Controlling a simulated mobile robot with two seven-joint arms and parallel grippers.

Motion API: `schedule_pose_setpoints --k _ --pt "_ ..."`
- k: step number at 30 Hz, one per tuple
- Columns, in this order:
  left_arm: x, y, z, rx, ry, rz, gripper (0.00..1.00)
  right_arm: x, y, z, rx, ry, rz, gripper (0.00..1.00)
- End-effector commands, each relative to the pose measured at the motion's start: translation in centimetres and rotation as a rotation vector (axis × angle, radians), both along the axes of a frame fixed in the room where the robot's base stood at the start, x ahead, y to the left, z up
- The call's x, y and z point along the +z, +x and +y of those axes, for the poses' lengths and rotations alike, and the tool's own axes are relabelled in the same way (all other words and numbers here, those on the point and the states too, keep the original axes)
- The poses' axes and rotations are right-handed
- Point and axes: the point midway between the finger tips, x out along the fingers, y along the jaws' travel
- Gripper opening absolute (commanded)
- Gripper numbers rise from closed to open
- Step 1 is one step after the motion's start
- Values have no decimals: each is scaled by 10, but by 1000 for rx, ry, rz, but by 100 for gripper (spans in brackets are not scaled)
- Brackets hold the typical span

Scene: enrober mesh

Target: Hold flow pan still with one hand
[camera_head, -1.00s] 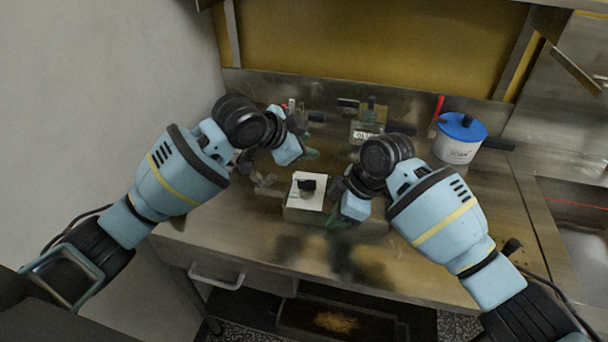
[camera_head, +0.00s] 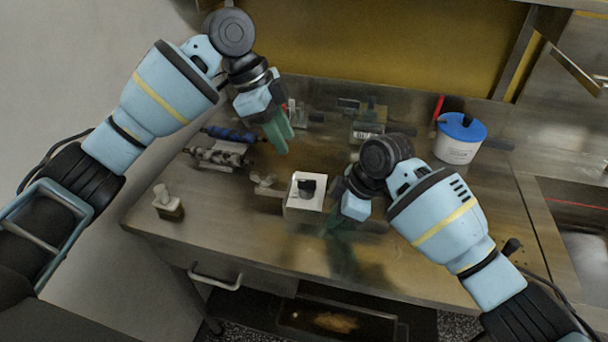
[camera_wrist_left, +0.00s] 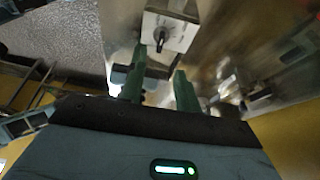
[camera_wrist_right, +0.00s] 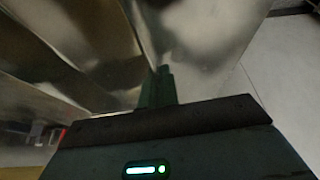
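A small white-topped box (camera_head: 293,205) with a black knob-like piece (camera_head: 306,187) on it stands on the metal worktop. It also shows at the top of the left wrist view (camera_wrist_left: 178,34). I cannot tell for sure which thing is the flow pan. My left gripper (camera_head: 279,135) is raised behind and left of the box; its two green fingers (camera_wrist_left: 160,88) are apart with nothing between them. My right gripper (camera_head: 338,220) is low at the box's right front side. Its green fingers (camera_wrist_right: 160,88) look together, with no held object visible. I cannot tell whether they touch the box.
A blue-lidded white tub (camera_head: 458,150) stands at the back right, left of a sink (camera_head: 580,225). A small bottle (camera_head: 168,204) and metal rollers (camera_head: 215,157) are at the left. A scale-like device (camera_head: 367,130) is at the back. The front worktop is clear.

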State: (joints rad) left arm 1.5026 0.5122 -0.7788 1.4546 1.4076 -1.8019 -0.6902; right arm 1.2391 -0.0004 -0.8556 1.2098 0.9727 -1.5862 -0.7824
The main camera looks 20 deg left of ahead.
Motion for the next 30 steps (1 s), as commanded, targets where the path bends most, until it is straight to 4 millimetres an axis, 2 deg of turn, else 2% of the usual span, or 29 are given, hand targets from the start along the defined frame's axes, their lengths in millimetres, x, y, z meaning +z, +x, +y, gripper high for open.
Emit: schedule_pose_setpoints --k 12,18,24,30 --pt "-67 2 -28 -1 1 2 33 1 0 0 1 1 -1 0" --pt "-92 3 -38 1 0 0 33 1 0 0 1 1 -1 0" --pt "-102 3 -43 1 0 -1 33 1 0 0 1 1 -1 0" --pt "-103 4 -43 1 0 -1 33 1 0 0 1 1 -1 0"
